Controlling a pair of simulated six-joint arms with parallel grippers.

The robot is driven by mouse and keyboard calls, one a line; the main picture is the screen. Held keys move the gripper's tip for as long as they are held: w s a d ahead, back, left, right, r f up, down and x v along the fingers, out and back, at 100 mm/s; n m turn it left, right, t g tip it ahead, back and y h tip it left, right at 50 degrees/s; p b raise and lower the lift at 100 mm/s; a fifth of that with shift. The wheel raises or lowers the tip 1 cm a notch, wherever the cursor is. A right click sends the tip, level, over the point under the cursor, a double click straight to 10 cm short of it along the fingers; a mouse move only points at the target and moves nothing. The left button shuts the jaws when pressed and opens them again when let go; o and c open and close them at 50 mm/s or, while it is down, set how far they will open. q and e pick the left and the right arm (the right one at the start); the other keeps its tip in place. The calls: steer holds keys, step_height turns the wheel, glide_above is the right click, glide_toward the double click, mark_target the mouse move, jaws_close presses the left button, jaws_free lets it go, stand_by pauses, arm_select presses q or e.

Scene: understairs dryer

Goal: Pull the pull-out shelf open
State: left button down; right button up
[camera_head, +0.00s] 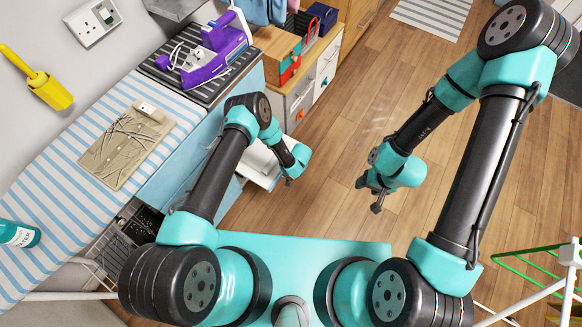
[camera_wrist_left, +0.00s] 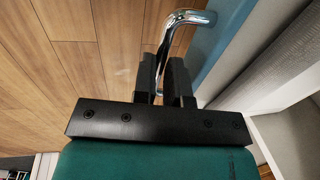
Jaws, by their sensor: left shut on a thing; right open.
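The pull-out shelf (camera_head: 254,158) shows as a pale, white-surfaced piece low beside the light-blue cabinet, partly hidden by my left arm. It stands out from the cabinet front. In the left wrist view its chrome bar handle (camera_wrist_left: 187,18) is curved and runs down between the fingers of my left gripper (camera_wrist_left: 172,75), which is shut on it. A blue panel (camera_wrist_left: 222,28) lies just right of the handle. My left gripper (camera_head: 289,181) is small and dark in the head view, at the shelf's outer end. My right gripper (camera_head: 371,194) is open and empty above the wooden floor.
White drawers (camera_head: 326,67) stand beyond. A green-and-white rack (camera_head: 545,270) is at lower right. The middle floor is clear.

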arm_select(q)
steer(key=c, duration=1.2)
jaws_free()
steer(key=shift+o, duration=0.2)
step_height(320, 180, up, 17)
steer(key=s+d, duration=0.1)
steer(key=d, duration=0.2)
steer(key=shift+s, duration=0.2)
steer(key=shift+a+r, duration=0.1)
